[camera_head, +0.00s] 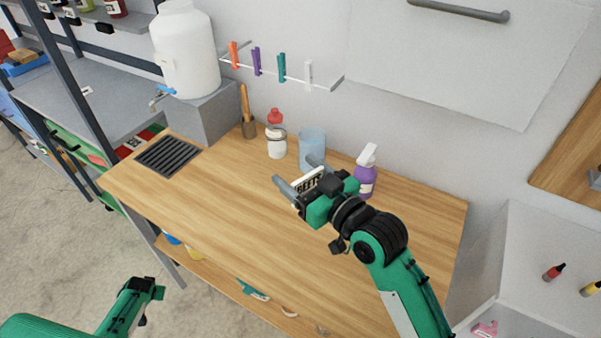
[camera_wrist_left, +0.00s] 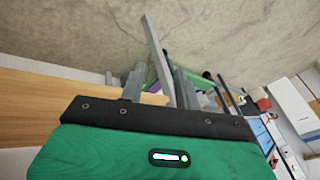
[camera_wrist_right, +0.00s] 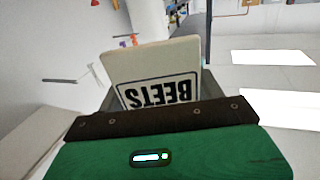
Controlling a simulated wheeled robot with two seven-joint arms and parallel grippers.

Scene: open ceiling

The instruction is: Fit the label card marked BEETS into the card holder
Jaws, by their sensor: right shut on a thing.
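The BEETS card (camera_head: 309,181) is a white card with black lettering. In the head view my right gripper (camera_head: 294,172) is shut on it and holds it above the wooden workbench. In the right wrist view the card (camera_wrist_right: 155,75) stands between the fingers, its lettering upside down. My left arm is low at the left in the head view, beyond the bench's front edge. In the left wrist view the left gripper (camera_wrist_left: 160,68) has its fingers apart with nothing between them. I cannot pick out the card holder for certain; small black pieces (camera_head: 103,28) sit on the left shelf edge.
The workbench (camera_head: 215,215) has a clear front half. At its back stand a red-capped bottle (camera_head: 277,140), a blue translucent cup (camera_head: 312,148) and a purple spray bottle (camera_head: 366,175), close behind my right gripper. A white water tank (camera_head: 185,50) stands on a grey block at left.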

